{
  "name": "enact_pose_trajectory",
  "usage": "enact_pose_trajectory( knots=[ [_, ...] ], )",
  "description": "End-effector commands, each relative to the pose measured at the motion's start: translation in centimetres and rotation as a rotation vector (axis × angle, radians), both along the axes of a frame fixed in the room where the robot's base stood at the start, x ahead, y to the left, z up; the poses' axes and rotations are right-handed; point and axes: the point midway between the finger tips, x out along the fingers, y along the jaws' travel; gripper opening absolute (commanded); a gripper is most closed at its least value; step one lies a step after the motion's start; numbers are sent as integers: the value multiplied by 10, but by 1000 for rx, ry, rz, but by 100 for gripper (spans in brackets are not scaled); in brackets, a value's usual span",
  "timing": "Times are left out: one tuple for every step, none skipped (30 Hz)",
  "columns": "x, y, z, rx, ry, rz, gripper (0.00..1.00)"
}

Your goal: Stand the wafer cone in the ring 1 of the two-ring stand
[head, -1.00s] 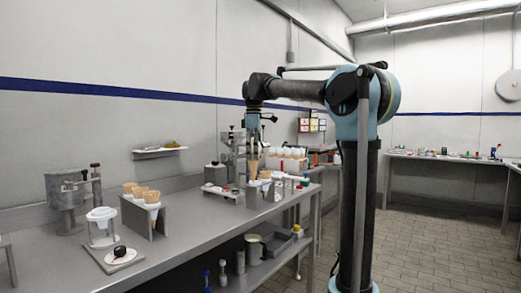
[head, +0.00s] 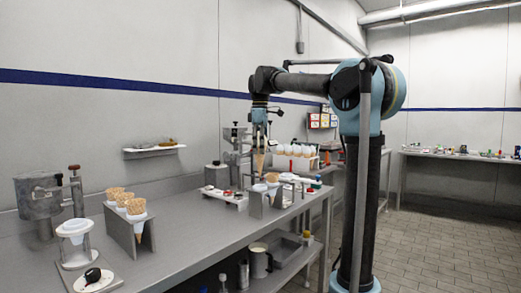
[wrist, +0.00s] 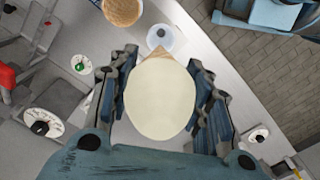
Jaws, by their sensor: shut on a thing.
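My gripper (head: 259,122) is shut on the wafer cone (head: 260,160) and holds it upright, tip down, above the two-ring stand (head: 255,203). In the wrist view, the cone's pale round top (wrist: 160,100) lies between the two ridged fingers (wrist: 160,92), and its tan tip points towards a white ring (wrist: 160,38). The other ring holds another brown-topped cone (wrist: 122,10), which also shows in the head view (head: 272,178). The cone tip appears just above the stand, apart from it. I cannot tell which ring is number 1.
A grey stand with several filled cones (head: 137,206) is on the counter at left, beside a small white-cup stand (head: 76,243). A white tray with small items (head: 225,195) lies left of the two-ring stand. Egg-like white items (head: 293,150) stand behind. The counter's front middle is clear.

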Motion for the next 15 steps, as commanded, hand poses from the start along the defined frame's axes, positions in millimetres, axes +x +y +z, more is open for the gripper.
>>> enact_pose_trajectory(
  knots=[
    [0, 0, 0, 0, 0, 0, 36],
    [0, -1, 0, -1, 0, 0, 36],
    [0, -2, -1, -1, 1, 0, 36],
    [0, -2, -1, -1, 1, 0, 36],
    [0, -2, -2, -1, 1, 0, 36],
    [0, -2, -3, -1, 1, 0, 36],
    [0, -2, -4, -1, 1, 0, 36],
    [0, -2, -6, -1, 1, 0, 36],
    [0, -2, -8, -1, 1, 0, 36],
    [0, -2, -9, -1, 1, 0, 36],
    [0, -2, -11, -1, 1, 0, 36],
    [0, -2, -14, -1, 1, 0, 36],
    [0, -2, -16, -1, 1, 0, 36],
    [0, -1, -18, -1, 1, 0, 36],
    [0, -1, -20, -1, 1, 0, 36]
  ],
)
